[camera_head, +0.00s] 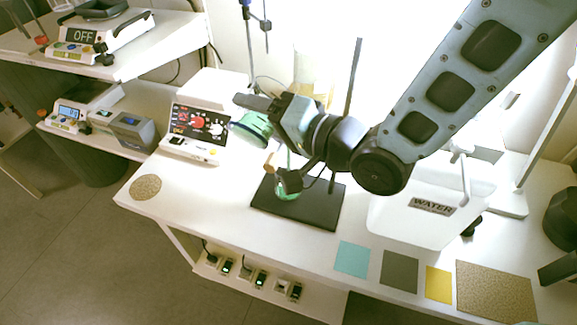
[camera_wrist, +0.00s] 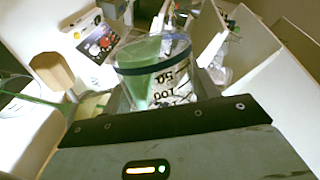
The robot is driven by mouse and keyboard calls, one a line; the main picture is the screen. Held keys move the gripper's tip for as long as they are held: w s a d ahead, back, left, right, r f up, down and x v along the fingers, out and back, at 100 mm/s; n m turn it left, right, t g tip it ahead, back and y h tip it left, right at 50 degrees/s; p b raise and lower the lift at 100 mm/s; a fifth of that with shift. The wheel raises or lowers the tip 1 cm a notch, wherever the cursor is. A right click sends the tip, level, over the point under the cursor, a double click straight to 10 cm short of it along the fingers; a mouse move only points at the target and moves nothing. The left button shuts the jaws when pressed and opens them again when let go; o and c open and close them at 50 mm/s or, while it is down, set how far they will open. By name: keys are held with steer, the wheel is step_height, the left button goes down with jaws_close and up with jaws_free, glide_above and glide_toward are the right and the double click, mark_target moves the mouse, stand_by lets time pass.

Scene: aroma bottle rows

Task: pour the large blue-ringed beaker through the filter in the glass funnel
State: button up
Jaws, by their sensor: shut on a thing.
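My gripper (camera_head: 262,115) is shut on the large beaker (camera_head: 252,127), which holds green liquid and is tilted above the bench. In the wrist view the beaker (camera_wrist: 168,75) shows a dark blue ring near its rim and black volume marks. Its green liquid lies slanted to the left side. A glass vessel with green in its bottom (camera_head: 287,192) stands on the dark stand base (camera_head: 318,212), below and right of the beaker. My arm partly covers the space above it, so the glass funnel and its filter cannot be made out clearly.
A white hotplate device with red dials (camera_head: 200,125) stands just left of the beaker. A stand rod (camera_head: 353,75) rises behind my wrist. A white WATER container (camera_head: 425,212) is at right. Coloured mats (camera_head: 352,258) lie along the front edge. A round cork mat (camera_head: 145,187) lies at left.

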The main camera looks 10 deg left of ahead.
steer(key=shift+f+m, duration=0.1)
steer(key=shift+m, duration=0.4)
stand_by(1.2)
steer(key=shift+w+d+r+m+p, duration=0.15)
steer(key=shift+w+r+m+p, duration=0.05)
steer(key=shift+w+m+p, duration=0.25)
steer(key=shift+w+d+r+m+p, duration=0.15)
steer(key=shift+w+m+p, duration=0.15)
steer(key=shift+p, duration=0.2)
stand_by(2.6)
steer(key=shift+w+r+m+g+p, duration=0.25)
steer(key=shift+m+g+p, duration=0.1)
steer(key=shift+p, duration=0.25)
stand_by(2.2)
